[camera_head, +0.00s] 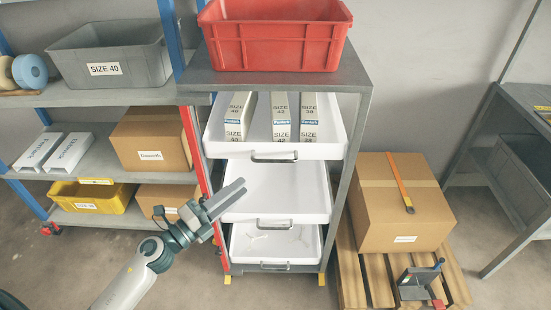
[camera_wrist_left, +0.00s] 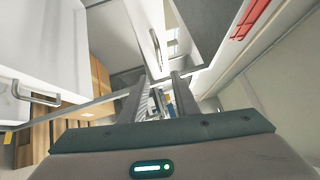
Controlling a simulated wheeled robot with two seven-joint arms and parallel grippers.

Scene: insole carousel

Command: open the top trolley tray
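The trolley's top tray (camera_head: 325,152) is white, with a metal handle (camera_head: 274,159) on its front. Its inside shows below the trolley's grey top, with upright boxes labelled SIZE 40 (camera_head: 237,116), SIZE 42 (camera_head: 280,117) and SIZE 38 (camera_head: 308,117). My left gripper (camera_head: 241,187) appears in front of the second tray's left part, below and left of the top handle, not touching it. In the left wrist view its two fingers (camera_wrist_left: 160,84) stand apart with nothing between them. A white tray front with a handle (camera_wrist_left: 36,96) shows at left there. My right gripper is out of view.
A red crate (camera_head: 276,47) stands on the trolley top. Two lower white trays (camera_head: 285,190) (camera_head: 290,243) are below. Shelves with bins (camera_head: 110,58) are at left. A carton (camera_head: 400,215) on a pallet (camera_head: 375,285) stands at right. Floor is clear in front.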

